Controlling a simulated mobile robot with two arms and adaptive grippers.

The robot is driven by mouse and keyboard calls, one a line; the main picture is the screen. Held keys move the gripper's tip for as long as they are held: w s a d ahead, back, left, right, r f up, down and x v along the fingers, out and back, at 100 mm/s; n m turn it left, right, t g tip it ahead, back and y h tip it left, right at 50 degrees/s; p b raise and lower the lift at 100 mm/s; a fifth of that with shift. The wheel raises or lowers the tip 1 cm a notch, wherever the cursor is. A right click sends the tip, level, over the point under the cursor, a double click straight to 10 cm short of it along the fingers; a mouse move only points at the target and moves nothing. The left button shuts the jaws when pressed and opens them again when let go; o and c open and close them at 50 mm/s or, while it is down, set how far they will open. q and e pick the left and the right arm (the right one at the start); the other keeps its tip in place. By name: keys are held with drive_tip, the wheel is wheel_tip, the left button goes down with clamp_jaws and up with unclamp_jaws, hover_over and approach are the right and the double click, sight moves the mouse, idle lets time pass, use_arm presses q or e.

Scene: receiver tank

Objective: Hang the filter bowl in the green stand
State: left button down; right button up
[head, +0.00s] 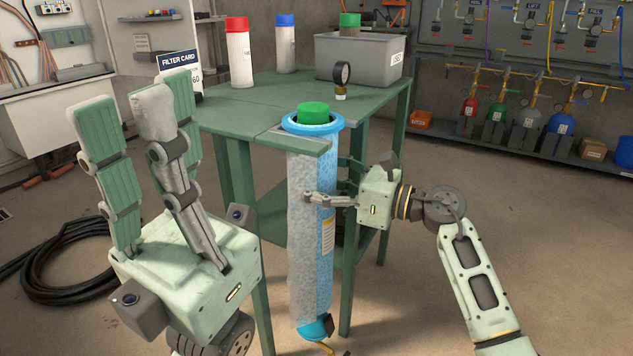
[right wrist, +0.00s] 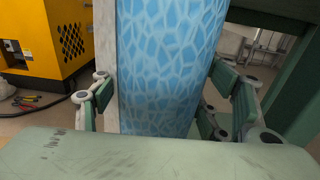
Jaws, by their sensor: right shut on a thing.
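The filter bowl (head: 311,235) is a long upright clear-blue cylinder with a blue rim and a green top (head: 313,112). It stands at the front of the green stand (head: 230,108). Its rim shows just above the stand's front plate (head: 275,137) and its body hangs below; whether the rim rests on the plate I cannot tell. My right gripper (head: 328,182) is shut around the upper body from the right. In the right wrist view its fingers lie on both sides of the blue bowl (right wrist: 165,65). My left gripper (head: 142,130) is open and empty at the left, fingers upward.
On the stand's top are a red-capped bottle (head: 239,55), a blue-capped bottle (head: 286,45), a grey bin (head: 355,62), a gauge (head: 341,78) and a filter card sign (head: 180,68). A black hose (head: 65,260) lies coiled on the floor at left. Floor at right is clear.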

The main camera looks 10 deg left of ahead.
drive_tip(key=shift+r, duration=0.3)
drive_tip(key=o, duration=2)
drive_tip(key=shift+s+f, duration=0.1)
drive_tip(key=shift+o, duration=0.7)
drive_tip(key=shift+f, duration=0.7)
drive_tip(key=shift+s+d+r, duration=0.15)
drive_tip(key=shift+d+r, duration=0.05)
drive_tip(key=shift+d, duration=0.45)
drive_tip(key=shift+s+d+r, duration=0.1)
drive_tip(key=shift+d+r, duration=0.05)
drive_tip(key=shift+d, duration=0.45)
drive_tip(key=shift+v, duration=1.25)
approach(334, 187)
drive_tip(key=shift+x, duration=1.35)
